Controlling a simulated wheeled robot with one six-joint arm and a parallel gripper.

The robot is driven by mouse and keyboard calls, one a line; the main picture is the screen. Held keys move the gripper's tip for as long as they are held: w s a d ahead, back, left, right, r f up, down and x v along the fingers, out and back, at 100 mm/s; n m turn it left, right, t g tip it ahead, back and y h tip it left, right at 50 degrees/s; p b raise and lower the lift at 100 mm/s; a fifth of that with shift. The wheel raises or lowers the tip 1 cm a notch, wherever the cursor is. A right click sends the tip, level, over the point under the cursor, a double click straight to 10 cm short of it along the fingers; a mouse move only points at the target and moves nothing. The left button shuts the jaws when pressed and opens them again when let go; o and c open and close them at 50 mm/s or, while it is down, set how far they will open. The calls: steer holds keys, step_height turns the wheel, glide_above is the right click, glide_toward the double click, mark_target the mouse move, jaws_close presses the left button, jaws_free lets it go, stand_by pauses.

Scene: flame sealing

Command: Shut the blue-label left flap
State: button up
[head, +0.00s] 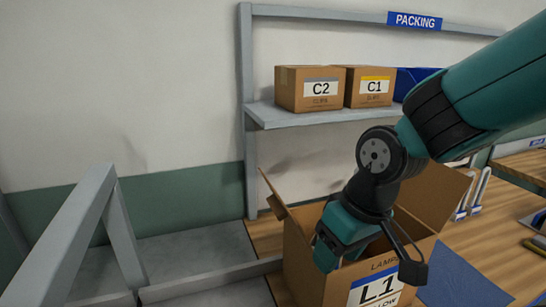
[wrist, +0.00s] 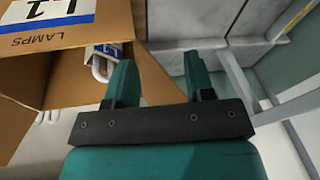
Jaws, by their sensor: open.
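The cardboard box (head: 305,262) marked L1 stands open on the wooden bench. Its front bears a white label with a blue band (head: 376,289). The left flap (head: 273,194) sticks up and outward at the left edge. The right flap (head: 452,192) is raised too. My gripper (head: 326,256) hangs over the box's left part, hiding much of the opening. In the wrist view the gripper (wrist: 160,75) is open, with a brown cardboard panel (wrist: 160,85) showing between its fingers; I cannot tell if they touch it. The label (wrist: 50,12) appears upside down there.
Boxes C2 (head: 310,89) and C1 (head: 370,87) and a blue bin (head: 415,80) sit on the shelf (head: 300,115) above. A blue mat (head: 455,275) lies right of the box. A grey frame (head: 75,235) stands at the left.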

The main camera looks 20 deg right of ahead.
steer(key=w+d+r+m+h+p, duration=0.2)
steer(key=w+d+r+h+p, duration=0.1)
steer(key=w+d+r+p, duration=0.45)
step_height(320, 180, up, 7)
steer(key=h+p, duration=0.1)
steer(key=h, duration=0.3)
glide_above(275, 204)
steer(key=w+d, duration=0.2)
steer(key=d, duration=0.3)
steer(key=s+a+r+g, duration=0.2)
steer(key=a, duration=1)
steer(key=shift+m, duration=0.3)
steer(key=b+x, duration=0.4)
steer(key=x, duration=1.2)
steer(key=shift+f, duration=0.4)
steer(key=shift+c, duration=0.2)
jaws_close()
